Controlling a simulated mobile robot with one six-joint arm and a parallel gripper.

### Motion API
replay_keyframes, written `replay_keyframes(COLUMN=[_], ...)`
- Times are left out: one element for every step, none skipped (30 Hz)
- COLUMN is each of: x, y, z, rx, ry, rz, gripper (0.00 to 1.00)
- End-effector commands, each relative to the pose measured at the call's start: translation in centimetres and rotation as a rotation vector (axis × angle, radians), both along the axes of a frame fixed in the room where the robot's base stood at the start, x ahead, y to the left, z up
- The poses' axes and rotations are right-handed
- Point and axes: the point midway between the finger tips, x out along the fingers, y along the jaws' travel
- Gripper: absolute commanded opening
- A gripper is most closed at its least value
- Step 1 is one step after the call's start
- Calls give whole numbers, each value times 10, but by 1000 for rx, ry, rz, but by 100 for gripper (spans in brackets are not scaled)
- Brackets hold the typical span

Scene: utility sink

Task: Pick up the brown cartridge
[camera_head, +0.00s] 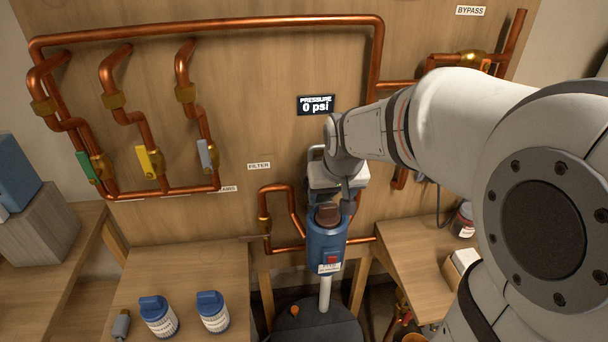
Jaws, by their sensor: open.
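The brown cartridge (327,212) shows as a dark brown round top in the open upper end of a blue housing (325,243). Its lower part is hidden inside the housing. The housing stands upright on a pale post and has a red patch and a white label on its front. My gripper (333,203) is open and hangs right at the top of the cartridge. One dark finger shows just right of the cartridge. The other finger is hard to make out, and I cannot tell whether either touches it.
Copper pipes (205,36) run along the wooden wall behind, with green, yellow and grey valve handles at left. Two blue-lidded jars (212,311) stand on the left bench (185,265). A right bench (411,265) flanks the housing. My arm covers much of the right side.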

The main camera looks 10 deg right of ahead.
Motion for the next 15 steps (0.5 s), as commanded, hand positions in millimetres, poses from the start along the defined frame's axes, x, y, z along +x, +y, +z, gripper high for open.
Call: replay_keyframes(x=[9, 13, 17, 20, 22, 24, 25, 27, 28, 29, 30, 31, 32, 32, 33], y=[1, 1, 1, 1, 1, 1, 1, 1, 1, 1, 1, 0, 0, -1, -3], z=[-6, -8, -10, -12, -14, -18, -21, -24, -28, -31, -33, -37, -39, -42, -47], rx=[0, 0, 1, 1, 1, 1, 1, 1, 1, 1, 1, 1, 1, 1, 1], ry=[-2, -4, -6, -8, -8, -7, -8, -8, -7, -8, -8, -7, -7, -7, -5], rz=[0, 0, 0, 0, 0, 0, 0, 0, 0, 0, 1, 1, 1, 1, 1], gripper=[65, 65, 65, 65, 65, 65, 65, 65, 65, 65, 65, 65, 65, 65, 65])
